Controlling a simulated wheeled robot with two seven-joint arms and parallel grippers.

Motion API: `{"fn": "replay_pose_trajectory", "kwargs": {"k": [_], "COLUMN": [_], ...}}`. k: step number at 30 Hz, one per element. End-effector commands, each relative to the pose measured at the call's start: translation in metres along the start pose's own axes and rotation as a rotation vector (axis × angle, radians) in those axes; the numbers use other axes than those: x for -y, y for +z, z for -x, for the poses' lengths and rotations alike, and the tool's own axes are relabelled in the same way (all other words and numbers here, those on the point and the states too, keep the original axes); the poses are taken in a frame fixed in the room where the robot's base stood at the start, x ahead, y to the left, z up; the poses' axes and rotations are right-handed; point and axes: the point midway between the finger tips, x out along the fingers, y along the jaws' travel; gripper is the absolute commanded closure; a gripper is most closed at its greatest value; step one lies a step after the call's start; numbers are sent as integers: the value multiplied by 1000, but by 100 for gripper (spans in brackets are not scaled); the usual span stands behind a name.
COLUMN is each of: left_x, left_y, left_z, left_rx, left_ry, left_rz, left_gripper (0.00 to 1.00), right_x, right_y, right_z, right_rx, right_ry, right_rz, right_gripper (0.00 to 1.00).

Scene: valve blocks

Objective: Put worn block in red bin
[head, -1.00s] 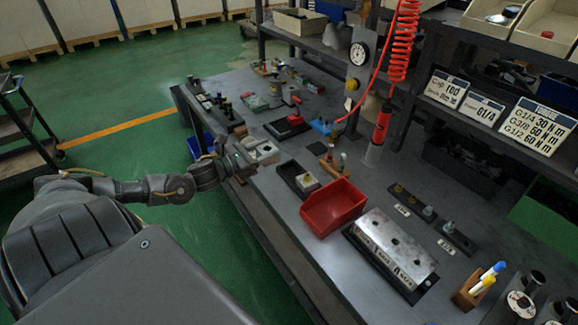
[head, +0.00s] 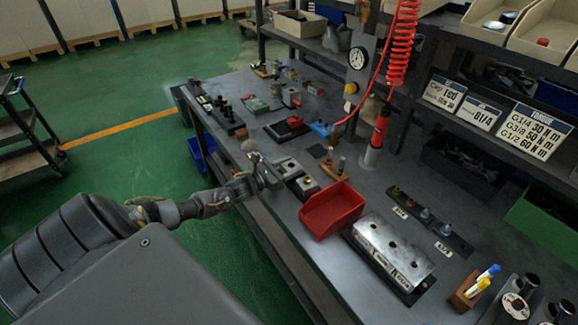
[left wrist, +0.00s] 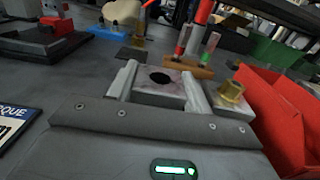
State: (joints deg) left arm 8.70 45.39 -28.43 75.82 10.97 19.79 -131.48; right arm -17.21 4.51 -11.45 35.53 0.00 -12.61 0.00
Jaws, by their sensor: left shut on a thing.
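The worn block is a grey block with a dark round hole and reddish stains on top, between my fingers in the left wrist view (left wrist: 160,88). In the head view, the block (head: 288,167) shows at the tip of my left gripper (head: 270,175), which is shut on it. I cannot tell its exact height above the bench. The red bin (head: 330,220) is just right of and nearer than the gripper; its red wall (left wrist: 285,115) fills the right of the wrist view. The bin's visible inside looks empty. My right gripper is out of view.
A wooden stand (head: 334,168) with small upright tools is behind. A silver manifold (head: 395,250) lies right of the bin. A red coiled hose hangs over the bench.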

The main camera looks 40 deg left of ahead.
Motion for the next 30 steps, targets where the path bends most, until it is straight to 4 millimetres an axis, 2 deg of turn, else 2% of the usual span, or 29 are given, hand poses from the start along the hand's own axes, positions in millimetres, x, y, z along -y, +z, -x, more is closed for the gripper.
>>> {"fn": "replay_pose_trajectory", "kwargs": {"k": [2,13,14,18,30], "left_x": [-1,-1,-1,-1,-1], "left_y": [0,-6,-7,-6,-9], "left_z": [-1,0,0,0,4], "left_rx": [6,6,3,3,1], "left_ry": [1,1,1,1,1], "left_rz": [-3,-3,-2,-2,-1], "left_gripper": [83,83,49,30,28], "right_x": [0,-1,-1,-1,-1], "right_y": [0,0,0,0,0], "right_z": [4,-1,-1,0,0], "right_rx": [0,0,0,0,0], "right_ry": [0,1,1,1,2], "right_rz": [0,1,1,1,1], "right_gripper": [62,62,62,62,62]}}
